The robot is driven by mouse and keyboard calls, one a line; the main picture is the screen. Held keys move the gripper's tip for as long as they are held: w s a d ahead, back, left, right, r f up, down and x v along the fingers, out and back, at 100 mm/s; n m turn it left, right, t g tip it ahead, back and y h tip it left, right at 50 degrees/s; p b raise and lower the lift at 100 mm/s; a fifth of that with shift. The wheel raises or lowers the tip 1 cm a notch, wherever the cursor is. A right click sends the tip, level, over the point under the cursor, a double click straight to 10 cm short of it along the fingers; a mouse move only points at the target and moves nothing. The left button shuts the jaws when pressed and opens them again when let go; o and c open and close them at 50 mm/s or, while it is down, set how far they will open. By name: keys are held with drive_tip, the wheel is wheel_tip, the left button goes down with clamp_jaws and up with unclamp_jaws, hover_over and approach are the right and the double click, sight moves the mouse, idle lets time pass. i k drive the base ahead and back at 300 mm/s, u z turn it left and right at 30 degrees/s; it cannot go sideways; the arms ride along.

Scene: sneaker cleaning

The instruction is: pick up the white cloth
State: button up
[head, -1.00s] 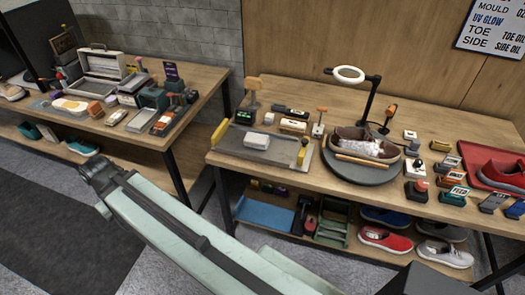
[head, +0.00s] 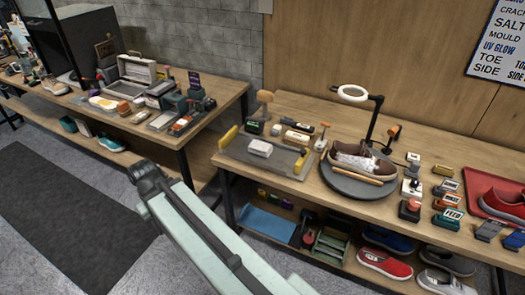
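A small white folded-looking block, which may be the white cloth (head: 260,148), lies on the grey tray (head: 236,151) at the left end of the right-hand bench. My pale green arm reaches up from the bottom of the head view. Its dark end, where my gripper (head: 146,172) seems to be, is over the floor in front of the gap between the benches. It is left of the tray and apart from it. The fingers cannot be made out. White material also shows inside the brown shoe (head: 368,163) on the round dark stand.
Small labelled blocks and a red tray (head: 478,198) fill the bench's right side. Shoes and bins sit on the lower shelf. The left bench (head: 215,92) is crowded. Floor at left is clear.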

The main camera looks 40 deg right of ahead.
sight(257, 147)
drive_tip(key=z, duration=0.05)
drive_tip(key=i, duration=0.9)
drive_tip(key=u, duration=0.05)
